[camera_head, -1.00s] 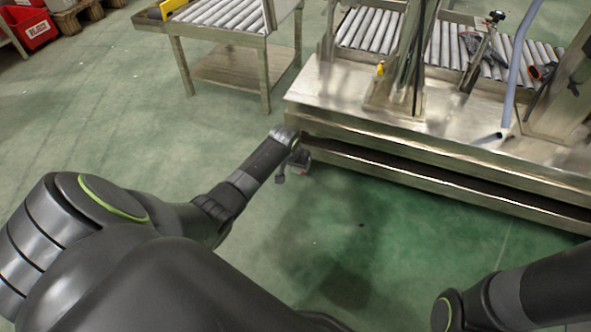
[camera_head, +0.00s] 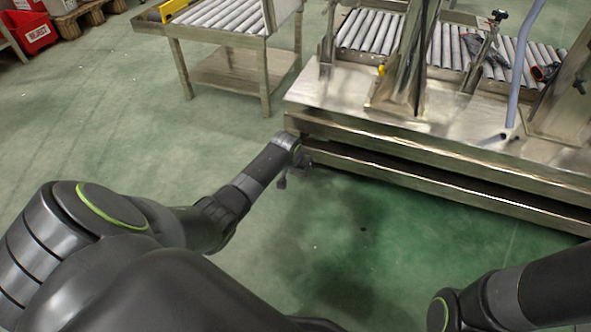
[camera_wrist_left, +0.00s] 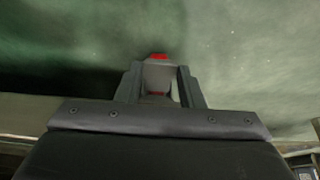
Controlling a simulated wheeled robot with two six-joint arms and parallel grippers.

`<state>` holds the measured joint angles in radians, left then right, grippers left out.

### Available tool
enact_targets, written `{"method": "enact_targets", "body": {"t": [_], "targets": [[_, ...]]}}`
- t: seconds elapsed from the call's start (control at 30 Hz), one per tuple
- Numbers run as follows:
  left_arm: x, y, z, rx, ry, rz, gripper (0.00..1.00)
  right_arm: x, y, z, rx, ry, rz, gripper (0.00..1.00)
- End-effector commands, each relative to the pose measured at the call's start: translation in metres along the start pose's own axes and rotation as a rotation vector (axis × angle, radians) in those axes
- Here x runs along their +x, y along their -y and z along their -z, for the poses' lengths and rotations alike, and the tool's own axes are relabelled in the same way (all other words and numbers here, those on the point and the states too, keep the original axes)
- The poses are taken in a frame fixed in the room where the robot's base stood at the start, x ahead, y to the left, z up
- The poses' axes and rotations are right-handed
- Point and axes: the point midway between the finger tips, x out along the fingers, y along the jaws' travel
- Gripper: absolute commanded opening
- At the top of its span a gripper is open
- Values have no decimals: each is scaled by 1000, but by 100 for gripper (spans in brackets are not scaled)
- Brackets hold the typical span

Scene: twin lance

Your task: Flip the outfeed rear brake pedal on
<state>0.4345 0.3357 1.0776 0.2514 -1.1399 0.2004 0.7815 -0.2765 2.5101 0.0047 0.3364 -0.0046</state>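My left gripper (camera_head: 284,180) is low beside the left end of the metal machine base, above the green floor. In the left wrist view its two fingers (camera_wrist_left: 159,88) stand apart. A small grey piece with a red tip (camera_wrist_left: 159,57) shows between and just beyond them; it looks like the brake pedal. A second red mark sits lower between the fingers. I cannot tell whether the fingers touch it. In the head view the pedal is hidden by or merged with the gripper. My right arm shows at the lower right, but its gripper is outside the picture.
The steel machine base (camera_head: 440,160) runs from the middle to the right, with a dark gap along its side. Rollers (camera_head: 375,30) lie on top. A roller table (camera_head: 230,60) stands at upper left. The green floor between my arms is clear.

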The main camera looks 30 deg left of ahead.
Motion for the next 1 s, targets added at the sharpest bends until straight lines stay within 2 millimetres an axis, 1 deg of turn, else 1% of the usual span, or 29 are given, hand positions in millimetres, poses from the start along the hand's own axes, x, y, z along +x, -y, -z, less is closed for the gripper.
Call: {"method": "enact_targets", "body": {"t": [0.03, 0.07, 0.37, 0.63, 1.0], "targets": [[0, 0, 0, 0, 0, 0, 14, 0, 0, 0, 0, 0, 0, 49], [0, 0, 0, 0, 0, 0, 12, 0, 0, 0, 0, 0, 0, 49], [1, 0, -3, 0, -48, -1, 12, 6, 1, -2, 1, -4, 0, 49], [10, 0, -12, 0, -213, 0, 12, 12, 1, -4, -5, -13, 13, 49], [27, 0, -20, 0, -447, -1, 12, 1, 0, -1, -11, 0, 22, 49]]}}
